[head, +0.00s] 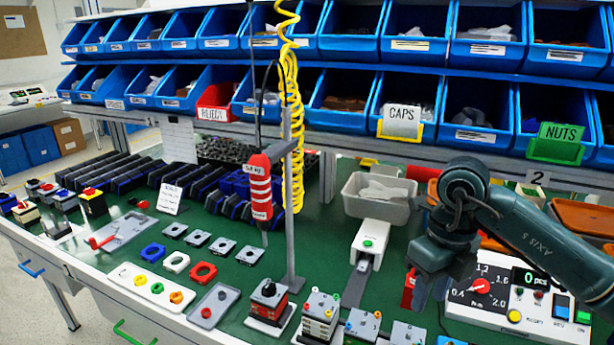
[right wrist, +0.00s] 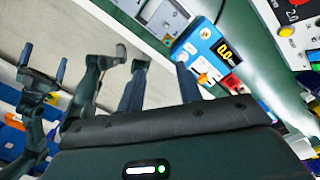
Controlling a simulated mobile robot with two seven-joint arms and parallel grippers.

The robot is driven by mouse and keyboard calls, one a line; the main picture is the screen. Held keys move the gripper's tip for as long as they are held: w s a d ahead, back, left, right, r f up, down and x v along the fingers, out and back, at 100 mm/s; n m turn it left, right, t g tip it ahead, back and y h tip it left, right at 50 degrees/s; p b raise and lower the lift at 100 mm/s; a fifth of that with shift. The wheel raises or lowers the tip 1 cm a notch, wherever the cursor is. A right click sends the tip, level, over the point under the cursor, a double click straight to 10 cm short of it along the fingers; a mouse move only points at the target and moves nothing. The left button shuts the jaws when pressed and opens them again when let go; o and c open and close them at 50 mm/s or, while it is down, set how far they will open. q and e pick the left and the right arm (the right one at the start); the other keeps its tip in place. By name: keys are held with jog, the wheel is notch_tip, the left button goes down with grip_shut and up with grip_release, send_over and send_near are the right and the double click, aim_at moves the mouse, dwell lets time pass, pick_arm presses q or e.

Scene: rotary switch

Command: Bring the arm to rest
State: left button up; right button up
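My right arm comes in from the right in the head view, and its dark gripper (head: 432,290) hangs over the bench's right front, beside the dial panel (head: 470,308). Its fingertips are partly hard to make out there. In the right wrist view the two fingers of my right gripper (right wrist: 160,78) stand apart with nothing between them. My left gripper (right wrist: 44,62) shows at the left of the right wrist view, its two fingers apart and empty. It is not in the head view. The red dial knob (head: 480,286) points at the panel's printed scale.
Small switch blocks (head: 268,295) stand along the front edge. A metal post (head: 291,220) rises mid-bench near a hanging red tool (head: 260,187). A grey bin (head: 378,207) and blue bins (head: 420,30) lie behind. A blue device (right wrist: 197,45) is near the right gripper's fingers.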

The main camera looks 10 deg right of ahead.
jog(key=s+a+f+g+y, duration=0.1)
jog(key=s+a+y, duration=0.1)
jog(key=a+y, duration=0.3)
jog(key=s+a+n+g+y+p, duration=0.1)
jog(key=s+a+y, duration=0.2)
jog(key=a, duration=0.5)
jog(key=s+a+f+g+y, duration=0.1)
jog(key=s+a+y, duration=0.15)
jog(key=a, duration=0.35)
jog(key=w+a+r+m+t+y+p, duration=0.15)
jog(key=a+r+m+t+y, duration=0.35)
jog(key=m+t+y, duration=0.5)
jog(key=w+d+f+m+t+h, duration=0.2)
jog(key=d+f+m+t+h, duration=0.35)
jog(key=m, duration=0.55)
jog(key=w+d+f+m+t+h, duration=0.2)
jog(key=d+f+m+t+h, duration=0.25)
jog(key=m+h, duration=0.4)
jog(key=s+d+f+m+g+h, duration=0.1)
jog(key=s+f+m+g+h, duration=0.1)
jog(key=f, duration=0.6)
jog(key=s+d+f+m+g+h+p, duration=0.1)
jog(key=s+f+m+g, duration=0.3)
jog(key=s+f+m, duration=0.2)
jog(key=s+f, duration=0.1)
jog(key=s, duration=0.1)
jog(key=shift+s+d+f+h, duration=0.35)
